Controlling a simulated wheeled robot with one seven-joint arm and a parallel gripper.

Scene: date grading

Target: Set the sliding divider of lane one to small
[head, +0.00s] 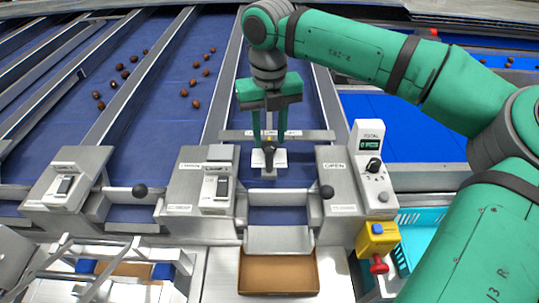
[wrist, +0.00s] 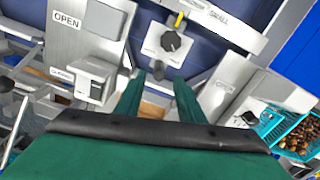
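The sliding divider is a pale plate with a dark knob (head: 269,151) on it, at the near end of a blue lane. The knob also shows in the wrist view (wrist: 171,41), with a yellow pointer (wrist: 179,20) beside it. A pale scale strip (head: 312,135) crosses the lane; its word SMALL (wrist: 218,16) is to the right of the pointer in the wrist view. My gripper (head: 269,144) is open and empty, its fingers spread on either side of the knob in the head view. In the wrist view the knob lies beyond the fingertips; contact does not show.
Grey housings (head: 336,165) marked OPEN flank the lane, with ball-ended levers (head: 327,191). A TOTAL panel (head: 369,150) and a yellow box with a red knob (head: 377,240) stand at right. A brown tray (head: 278,272) lies in front. Dates (head: 195,91) lie on the lane to the left.

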